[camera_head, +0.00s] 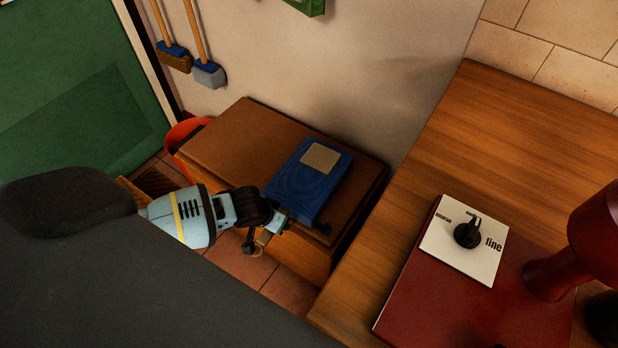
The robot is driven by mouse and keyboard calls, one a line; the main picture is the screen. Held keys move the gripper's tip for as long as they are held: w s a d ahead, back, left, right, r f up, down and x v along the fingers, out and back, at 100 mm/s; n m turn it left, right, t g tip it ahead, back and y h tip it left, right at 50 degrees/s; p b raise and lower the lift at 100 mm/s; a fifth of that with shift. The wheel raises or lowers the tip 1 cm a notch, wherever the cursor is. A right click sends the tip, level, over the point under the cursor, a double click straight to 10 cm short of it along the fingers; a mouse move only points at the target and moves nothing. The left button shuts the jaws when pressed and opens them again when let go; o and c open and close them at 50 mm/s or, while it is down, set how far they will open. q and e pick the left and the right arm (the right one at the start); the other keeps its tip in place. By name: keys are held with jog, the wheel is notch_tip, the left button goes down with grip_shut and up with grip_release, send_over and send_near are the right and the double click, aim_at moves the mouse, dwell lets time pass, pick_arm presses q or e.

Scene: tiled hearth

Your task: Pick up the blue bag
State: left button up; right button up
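The blue bag (308,180) lies on a brown wooden cabinet (236,138) in the middle of the view. It is box-like, with a tan label on its upper face. My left gripper (277,222) is at the bag's near left end, close to or touching its lower edge. The fingers are small and dark there, and I cannot tell whether they are open or closed on the bag. My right gripper is not in view.
A wooden counter (440,165) at right carries a dark red machine (420,300) with a black dial. A red bucket (183,131) stands behind the cabinet's left side. Brushes (208,73) hang on the wall. A green door (70,80) is at left.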

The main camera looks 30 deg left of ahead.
pick_arm(q)
jog(key=shift+f, duration=0.25)
dwell(0.3)
jog(key=c, duration=1.1)
jog(key=shift+r, duration=0.15)
jog(key=shift+r, duration=0.1)
notch_tip(320, 180, up, 4)
jog(key=shift+w+r+p, duration=0.1)
jog(key=shift+p, duration=0.5)
jog(key=shift+s+a+r+p, duration=0.25)
jog(key=shift+s+a, duration=0.85)
jog(key=shift+s, duration=1.35)
jog(key=shift+s+a+r+p, duration=0.1)
jog(key=shift+s+a+p, duration=0.2)
jog(key=shift+s+a, duration=1.5)
jog(key=shift+s+a+r+p, duration=0.1)
jog(key=shift+s+a+p, duration=0.3)
jog(key=shift+s, duration=2.65)
